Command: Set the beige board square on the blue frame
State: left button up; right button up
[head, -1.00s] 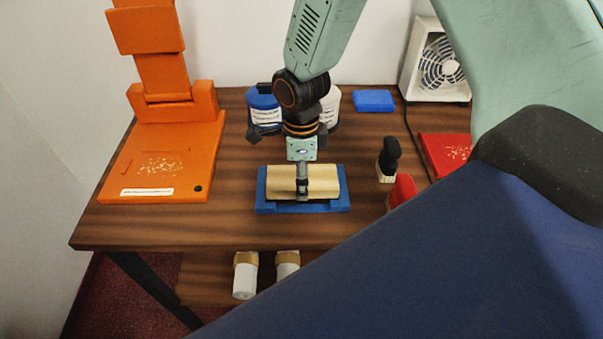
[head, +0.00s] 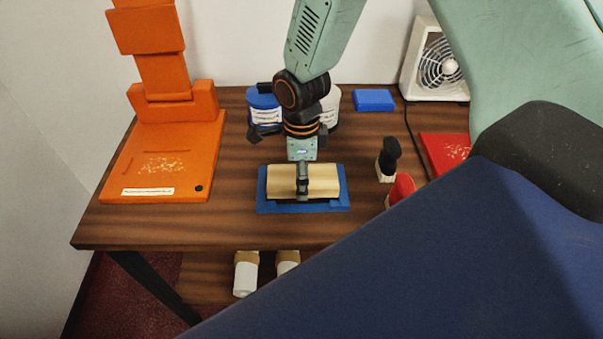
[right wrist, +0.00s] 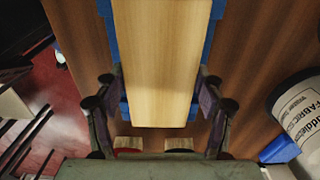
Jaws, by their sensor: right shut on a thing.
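The beige board (head: 322,181) is a pale wooden block lying level over the blue frame (head: 263,203) on the table. Blue shows past its left, right and front edges, with a dark strip along the front. I cannot tell if the board rests fully on the frame. My right gripper (head: 302,186) reaches down from above and is shut on the board near its middle. In the right wrist view the board (right wrist: 160,60) runs between the two fingers (right wrist: 158,108), with the frame (right wrist: 209,45) showing along both sides. My left gripper is not in view.
An orange stand (head: 150,165) fills the left of the table. A black-handled brush (head: 389,158), red object (head: 402,187), red pad (head: 440,150), blue block (head: 374,100) and fan (head: 438,62) are to the right.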

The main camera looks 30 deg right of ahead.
jog(key=shift+f, duration=0.55)
dwell(1.1)
jog(key=o, duration=1.4)
jog(key=shift+c, duration=0.2)
notch_tip(320, 180, up, 12)
notch_tip(320, 180, down, 12)
dwell(0.4)
